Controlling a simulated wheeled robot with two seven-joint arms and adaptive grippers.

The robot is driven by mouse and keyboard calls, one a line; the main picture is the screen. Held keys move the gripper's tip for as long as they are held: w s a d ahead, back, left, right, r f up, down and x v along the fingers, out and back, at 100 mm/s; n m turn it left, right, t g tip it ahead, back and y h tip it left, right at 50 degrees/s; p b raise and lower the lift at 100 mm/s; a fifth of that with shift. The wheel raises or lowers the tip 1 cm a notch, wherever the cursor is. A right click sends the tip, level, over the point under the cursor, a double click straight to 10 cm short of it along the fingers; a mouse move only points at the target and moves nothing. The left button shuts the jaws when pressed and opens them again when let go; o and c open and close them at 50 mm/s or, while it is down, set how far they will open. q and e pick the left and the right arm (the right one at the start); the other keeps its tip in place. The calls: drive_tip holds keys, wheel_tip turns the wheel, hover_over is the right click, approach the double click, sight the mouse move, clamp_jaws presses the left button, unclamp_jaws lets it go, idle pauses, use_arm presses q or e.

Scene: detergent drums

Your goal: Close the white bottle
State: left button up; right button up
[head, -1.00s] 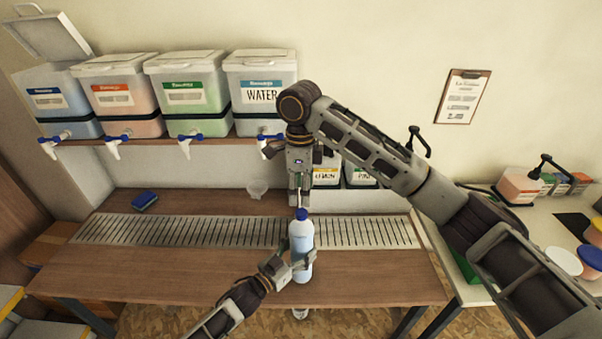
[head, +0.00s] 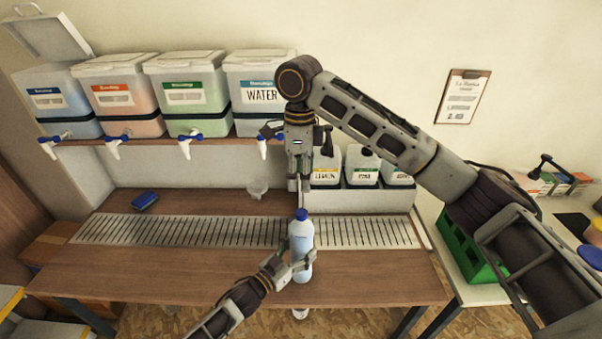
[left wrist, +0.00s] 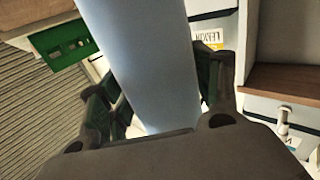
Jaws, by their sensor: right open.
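The white bottle (head: 301,240) stands upright near the middle of the wooden counter, with a blue cap (head: 302,214) on its top. My left gripper (head: 297,265) is shut around the bottle's lower body from the left. In the left wrist view the pale bottle body (left wrist: 145,65) lies between the two fingers (left wrist: 155,110). My right gripper (head: 299,186) points down just above the cap, open and apart from it. Whether the cap is fully tight cannot be told.
A slotted metal drain strip (head: 190,231) runs behind the bottle. Drums with taps, one marked WATER (head: 262,95), stand on a shelf above. A green crate (head: 468,250) is at right.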

use_arm(q)
drive_tip(key=o, duration=0.5)
drive_tip(key=shift+o, duration=0.2)
drive_tip(key=shift+a, duration=0.1)
drive_tip(key=v, duration=1.1)
drive_tip(key=shift+s+a, duration=0.2)
drive_tip(key=shift+s, duration=0.15)
idle(0.4)
